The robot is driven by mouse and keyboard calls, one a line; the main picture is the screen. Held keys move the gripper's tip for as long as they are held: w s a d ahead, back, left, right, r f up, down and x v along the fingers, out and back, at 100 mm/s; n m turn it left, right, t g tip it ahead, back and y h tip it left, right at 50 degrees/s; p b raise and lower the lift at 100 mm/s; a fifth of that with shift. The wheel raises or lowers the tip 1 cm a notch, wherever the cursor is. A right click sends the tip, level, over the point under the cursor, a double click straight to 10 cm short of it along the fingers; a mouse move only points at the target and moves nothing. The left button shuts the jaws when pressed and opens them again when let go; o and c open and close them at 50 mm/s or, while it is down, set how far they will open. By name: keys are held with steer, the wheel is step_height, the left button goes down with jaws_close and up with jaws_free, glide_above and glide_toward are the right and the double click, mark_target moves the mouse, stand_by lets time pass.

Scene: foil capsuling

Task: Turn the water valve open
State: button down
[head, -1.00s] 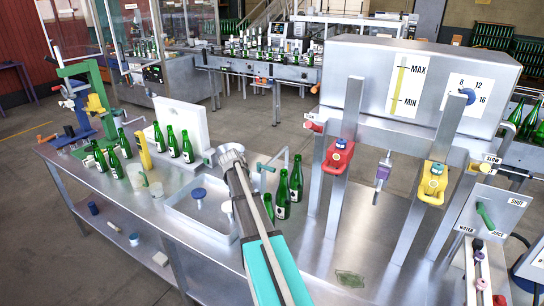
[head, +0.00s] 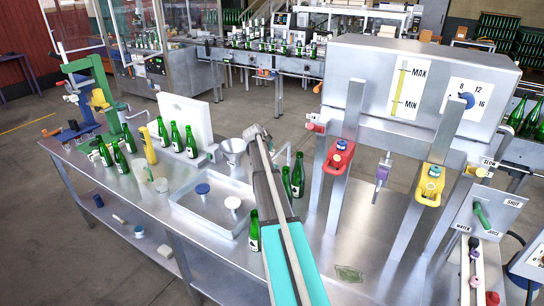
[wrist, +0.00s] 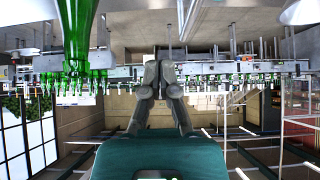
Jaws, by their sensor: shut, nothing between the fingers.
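A curved metal tap pipe (head: 288,156) stands behind the sink tray (head: 190,215). The green lever seen beside it a second ago is now hidden behind my arm. Another green lever (head: 482,216) sits on the panel at the right, with labels WATER, JUICE and SHUT. My gripper (head: 254,131) is over the bench, just right of a metal funnel (head: 232,148) and near the tap pipe. I cannot tell whether it touches anything. In the wrist view my gripper's fingers (wrist: 163,62) are together and empty.
Green bottles (head: 297,176) stand close right of my arm, and another (head: 254,231) stands to its left. A white board (head: 186,118) and more bottles are left of the sink. Red (head: 339,158) and yellow (head: 431,185) clamps hang on posts at the right.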

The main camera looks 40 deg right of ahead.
step_height(320, 180, down, 8)
steer(key=w+d+b, duration=0.1)
steer(key=d+b, duration=0.1)
steer(key=b, duration=0.5)
steer(key=shift+d+b, duration=0.2)
steer(key=shift+b, duration=0.1)
stand_by(0.4)
